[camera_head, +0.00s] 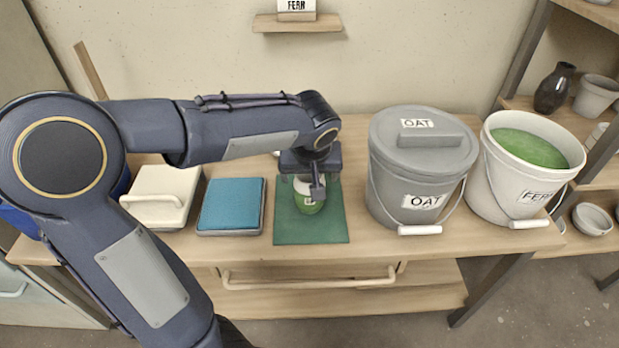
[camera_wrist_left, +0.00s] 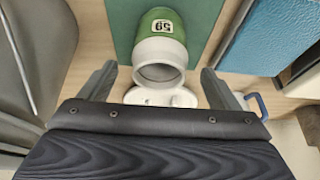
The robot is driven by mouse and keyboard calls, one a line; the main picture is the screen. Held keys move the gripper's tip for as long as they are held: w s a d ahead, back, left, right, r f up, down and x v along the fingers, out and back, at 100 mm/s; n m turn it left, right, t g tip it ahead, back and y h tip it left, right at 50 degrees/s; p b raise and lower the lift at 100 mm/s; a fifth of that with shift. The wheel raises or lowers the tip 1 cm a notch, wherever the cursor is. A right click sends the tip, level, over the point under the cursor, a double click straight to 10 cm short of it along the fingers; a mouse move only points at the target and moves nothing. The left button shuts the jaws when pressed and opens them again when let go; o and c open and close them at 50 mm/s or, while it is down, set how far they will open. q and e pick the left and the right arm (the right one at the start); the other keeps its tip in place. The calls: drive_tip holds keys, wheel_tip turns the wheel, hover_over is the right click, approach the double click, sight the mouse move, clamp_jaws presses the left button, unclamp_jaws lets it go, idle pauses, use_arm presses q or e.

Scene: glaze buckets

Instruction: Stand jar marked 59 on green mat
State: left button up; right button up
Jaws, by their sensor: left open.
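The jar marked 59 (camera_head: 308,205) is green with a pale grey neck and stands on the green mat (camera_head: 311,232). In the left wrist view the jar (camera_wrist_left: 161,38) shows its 59 label and its open mouth, with the green mat (camera_wrist_left: 203,18) around it. My left gripper (camera_head: 317,188) is above the back part of the mat, at the jar, and partly hides it. In the left wrist view my open left gripper (camera_wrist_left: 156,72) has one finger on each side of the jar's neck, with gaps on both sides. My right gripper is not in view.
A blue pad (camera_head: 231,204) and a cream lidded box (camera_head: 162,195) lie left of the mat. A lidded grey OAT bucket (camera_head: 405,165) stands right of it, then an open FERN bucket (camera_head: 500,185) of green glaze. A white oval object (camera_wrist_left: 183,98) lies behind the jar.

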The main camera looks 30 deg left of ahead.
use_arm(q)
drive_tip(key=v, duration=0.5)
drive_tip(key=s+d+f+m+h, duration=0.2)
drive_tip(key=s+h, duration=0.1)
drive_tip(key=s, duration=0.6)
drive_tip(key=s+d+f+m+t+h, duration=0.1)
drive_tip(key=s+d+f+m+h, duration=0.1)
drive_tip(key=s, duration=0.7)
drive_tip(key=shift+s+d+m+t+h+p, duration=0.35)
drive_tip(key=shift+h+p, duration=0.1)
drive_tip(key=shift+h, duration=0.15)
wheel_tip(320, 180, up, 19)
drive_tip(key=p, duration=1.9)
